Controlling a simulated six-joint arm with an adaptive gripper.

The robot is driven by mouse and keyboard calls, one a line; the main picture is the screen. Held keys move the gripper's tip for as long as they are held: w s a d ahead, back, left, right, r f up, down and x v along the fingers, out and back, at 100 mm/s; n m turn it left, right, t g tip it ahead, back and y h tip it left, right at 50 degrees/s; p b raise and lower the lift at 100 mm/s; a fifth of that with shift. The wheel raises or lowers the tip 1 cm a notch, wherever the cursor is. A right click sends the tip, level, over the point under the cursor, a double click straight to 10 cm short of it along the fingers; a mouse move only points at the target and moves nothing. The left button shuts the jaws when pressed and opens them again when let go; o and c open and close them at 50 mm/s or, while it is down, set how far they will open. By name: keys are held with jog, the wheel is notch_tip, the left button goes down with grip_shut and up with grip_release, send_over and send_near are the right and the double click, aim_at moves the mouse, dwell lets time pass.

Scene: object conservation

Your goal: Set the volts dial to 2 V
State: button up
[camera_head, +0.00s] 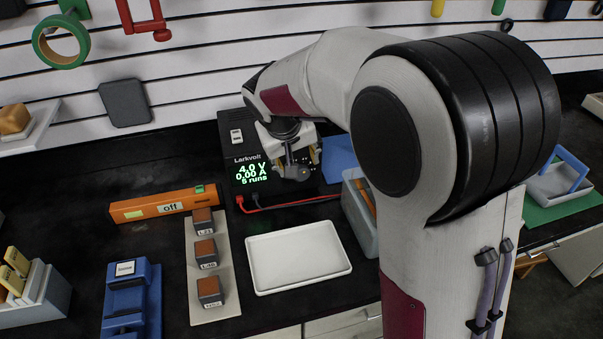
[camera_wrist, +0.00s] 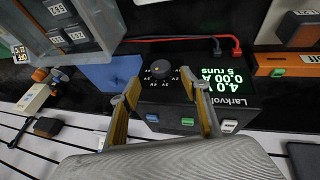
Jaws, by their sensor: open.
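The black Larkvolt power supply (camera_head: 237,150) stands at the back of the bench. Its green display (camera_head: 251,174) reads 4.0 V, 0.00 A and 5 runs, and it also shows upside down in the wrist view (camera_wrist: 218,83). The volts dial (camera_wrist: 160,70) is a round black knob ringed by small V marks; I cannot tell which mark it points to. My gripper (camera_head: 296,172) hides the dial in the head view. In the wrist view my gripper (camera_wrist: 160,82) is open, with one finger to each side of the dial and visible gaps between.
Red and black leads (camera_head: 290,204) run from the supply's front. A white tray (camera_head: 299,257) lies before it, and a grey bin (camera_head: 359,215) stands to the right. An orange bar marked off (camera_head: 163,207) and a board with several blocks (camera_head: 222,303) are left.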

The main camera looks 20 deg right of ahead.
aim_at(302, 175)
jog(key=shift+f, duration=0.1)
jog(key=shift+x, duration=3.8)
jog(key=c, duration=1.1)
